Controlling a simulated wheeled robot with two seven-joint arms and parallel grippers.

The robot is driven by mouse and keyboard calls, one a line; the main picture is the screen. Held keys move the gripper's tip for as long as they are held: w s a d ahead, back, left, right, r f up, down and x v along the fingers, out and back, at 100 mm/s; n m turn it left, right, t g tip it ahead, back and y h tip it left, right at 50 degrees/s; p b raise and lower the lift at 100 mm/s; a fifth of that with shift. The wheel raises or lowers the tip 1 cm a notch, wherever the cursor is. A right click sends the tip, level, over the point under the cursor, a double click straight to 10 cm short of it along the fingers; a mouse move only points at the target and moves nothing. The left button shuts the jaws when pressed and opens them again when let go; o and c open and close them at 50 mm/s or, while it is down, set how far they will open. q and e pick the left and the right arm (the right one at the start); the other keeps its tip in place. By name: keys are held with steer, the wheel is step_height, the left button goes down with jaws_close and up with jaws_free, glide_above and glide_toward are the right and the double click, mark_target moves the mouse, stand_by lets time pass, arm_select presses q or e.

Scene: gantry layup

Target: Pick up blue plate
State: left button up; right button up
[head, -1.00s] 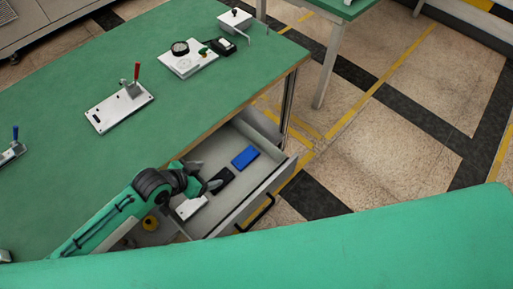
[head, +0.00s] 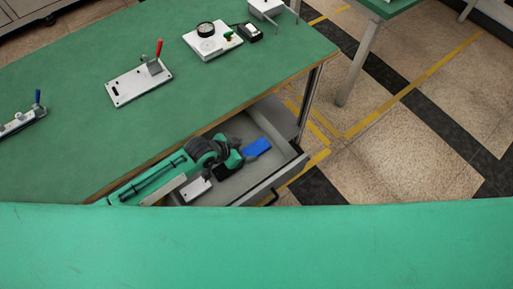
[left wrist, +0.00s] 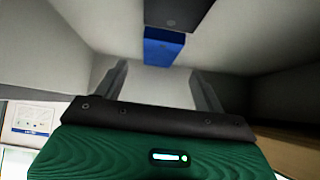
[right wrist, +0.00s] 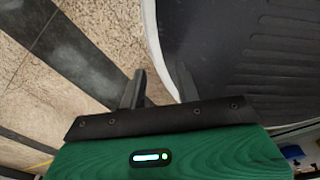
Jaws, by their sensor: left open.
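The blue plate (head: 258,147) lies in the open drawer, toward its far right end. It also shows in the left wrist view (left wrist: 163,48), beyond my fingertips, with a black plate (left wrist: 178,12) beside it. My left gripper (head: 235,160) reaches into the drawer just left of the blue plate. In the left wrist view its fingers (left wrist: 163,85) are spread with nothing between them, apart from the plate. My right gripper (right wrist: 161,85) is over the floor, its fingers apart and empty. In the head view my arm hides part of the drawer.
The drawer (head: 285,172) has raised walls around my left gripper. A white plate (head: 196,188) lies in it near my arm. The green bench top (head: 80,110) overhangs the drawer and carries a red-handled clamp (head: 156,62) and a dial fixture (head: 208,38). Open floor lies to the right.

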mark_target(256, 148)
arm_select(q)
steer(key=shift+p+x, duration=0.35)
steer(key=shift+x, duration=2.2)
steer(key=c, duration=1.2)
